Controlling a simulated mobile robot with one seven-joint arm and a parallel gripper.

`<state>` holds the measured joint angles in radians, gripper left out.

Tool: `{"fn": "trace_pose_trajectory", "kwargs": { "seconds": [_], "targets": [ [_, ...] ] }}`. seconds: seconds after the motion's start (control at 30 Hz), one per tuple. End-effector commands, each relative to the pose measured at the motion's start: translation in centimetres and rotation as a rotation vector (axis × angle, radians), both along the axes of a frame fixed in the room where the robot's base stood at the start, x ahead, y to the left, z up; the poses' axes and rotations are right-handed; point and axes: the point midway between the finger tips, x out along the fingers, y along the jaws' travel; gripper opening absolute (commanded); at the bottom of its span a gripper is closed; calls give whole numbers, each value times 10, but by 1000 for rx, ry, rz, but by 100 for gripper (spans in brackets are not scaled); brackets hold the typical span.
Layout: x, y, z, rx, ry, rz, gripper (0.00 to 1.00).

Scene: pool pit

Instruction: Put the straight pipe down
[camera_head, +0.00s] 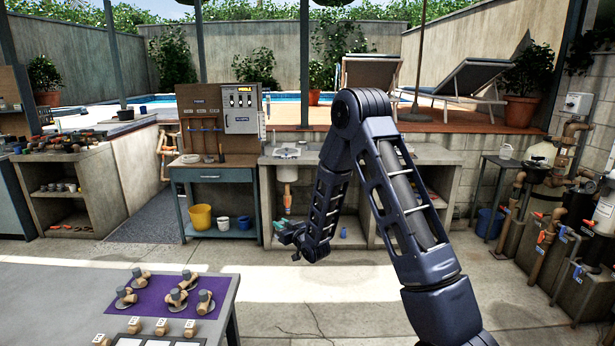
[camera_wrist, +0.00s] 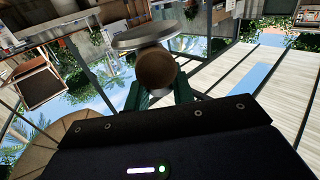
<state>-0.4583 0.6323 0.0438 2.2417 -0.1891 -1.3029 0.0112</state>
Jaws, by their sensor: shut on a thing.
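My gripper (camera_head: 287,231) hangs in front of the workbenches, to the right of and beyond the near table. In the wrist view its green fingers (camera_wrist: 160,98) are shut on a tan, round-ended piece with a wide grey disc at its far side, seemingly the straight pipe (camera_wrist: 155,68). The pipe's length is foreshortened there. In the head view the held piece is too small to make out clearly. A purple mat (camera_head: 150,308) on the near table carries several tan fittings with grey parts (camera_head: 178,297).
The near grey table (camera_head: 60,285) also holds labelled tan blocks (camera_head: 162,326) along its front. A blue bench (camera_head: 215,175) with a panel, a sink counter (camera_head: 440,155) and a shelf of parts (camera_head: 70,155) stand behind. Pumps and pipes (camera_head: 560,230) line the right. The middle floor is open.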

Motion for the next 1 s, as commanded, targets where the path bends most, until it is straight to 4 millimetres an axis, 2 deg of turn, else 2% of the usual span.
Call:
{"fn": "trace_pose_trajectory", "kwargs": {
  "seconds": [0.03,0.3,0.5,0.7,0.83,1.0],
  "targets": [
    [11,-23,-11,-2,3,-43,0],
    [50,-138,-56,-3,4,-255,0],
    [64,-227,-87,-3,2,-410,0],
    [65,-311,-115,-2,2,-555,0],
    [61,-350,-126,-2,1,-622,0],
    [57,-376,-135,1,1,-667,0]
  ]
}}
